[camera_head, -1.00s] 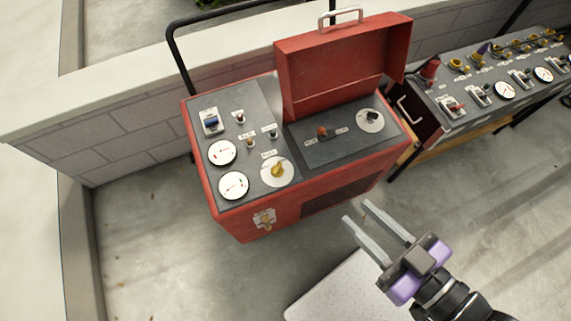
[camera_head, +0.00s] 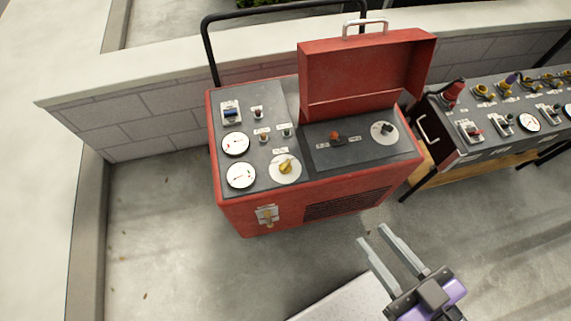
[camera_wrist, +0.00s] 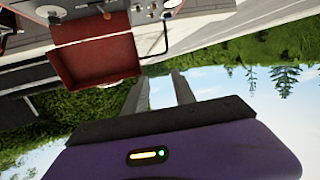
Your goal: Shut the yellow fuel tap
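A yellow-orange tap (camera_head: 268,220) sits on a pale plate on the front face of the red machine (camera_head: 240,220), below its top panel. It is small, and I cannot tell its exact handle position. A second yellow part, a knob (camera_head: 286,167), stands on a white round dial on the top panel. My gripper (camera_head: 374,236) is open and empty, in front of and to the right of the machine, apart from both yellow parts. In the wrist view, my gripper's fingers (camera_wrist: 160,82) are apart with nothing between them, and neither yellow part can be made out.
The machine's red lid (camera_head: 365,75) stands open at its back. A long control bench (camera_head: 500,135) with knobs and gauges stands close on the right. A block wall (camera_head: 150,115) runs behind. The concrete floor (camera_head: 160,250) in front and left is clear.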

